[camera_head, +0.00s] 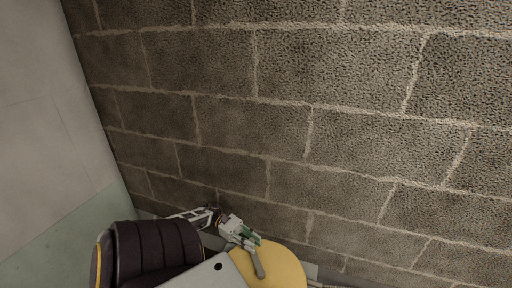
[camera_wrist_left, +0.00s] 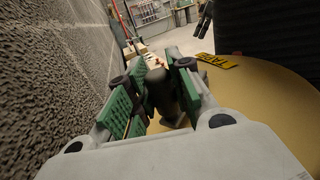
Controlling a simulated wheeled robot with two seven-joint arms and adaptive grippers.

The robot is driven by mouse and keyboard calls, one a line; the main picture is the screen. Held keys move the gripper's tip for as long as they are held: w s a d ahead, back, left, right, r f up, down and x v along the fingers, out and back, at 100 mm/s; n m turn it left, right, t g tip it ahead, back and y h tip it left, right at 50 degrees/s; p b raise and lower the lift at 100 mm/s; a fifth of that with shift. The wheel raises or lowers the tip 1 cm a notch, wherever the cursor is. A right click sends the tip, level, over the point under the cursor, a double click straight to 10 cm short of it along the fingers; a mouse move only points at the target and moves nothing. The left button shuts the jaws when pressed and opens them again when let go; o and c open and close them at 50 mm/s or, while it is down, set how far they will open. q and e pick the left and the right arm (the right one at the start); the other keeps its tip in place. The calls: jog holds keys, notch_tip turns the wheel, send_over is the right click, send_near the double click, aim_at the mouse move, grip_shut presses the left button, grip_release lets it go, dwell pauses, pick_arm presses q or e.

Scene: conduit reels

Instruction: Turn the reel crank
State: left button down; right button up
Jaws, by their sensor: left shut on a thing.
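The reel shows as a yellow round disc (camera_head: 285,265) at the bottom of the head view, and its tan-yellow face (camera_wrist_left: 262,108) fills the right of the left wrist view. A grey crank arm (camera_head: 258,264) lies across the disc in the head view. My left gripper (camera_head: 250,238) is at the upper end of this crank arm. In the left wrist view its green-padded fingers (camera_wrist_left: 155,95) are shut around the dark grey crank handle (camera_wrist_left: 160,92), which is partly hidden between them. My right gripper is in neither view.
A rough block wall (camera_head: 290,130) stands close behind the reel and runs along the left of the wrist view (camera_wrist_left: 45,80). A yellow lettered plate (camera_wrist_left: 215,61) lies on the reel face. Open floor (camera_wrist_left: 185,40) and shelving (camera_wrist_left: 150,10) show far off.

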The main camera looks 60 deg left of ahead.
pick_arm(q)
jog(key=shift+w, duration=0.15)
dwell(0.3)
jog(key=c, duration=1.3)
grip_release()
jog(key=shift+o, duration=0.2)
jog(key=shift+r, duration=5)
jog(key=shift+c, duration=0.4)
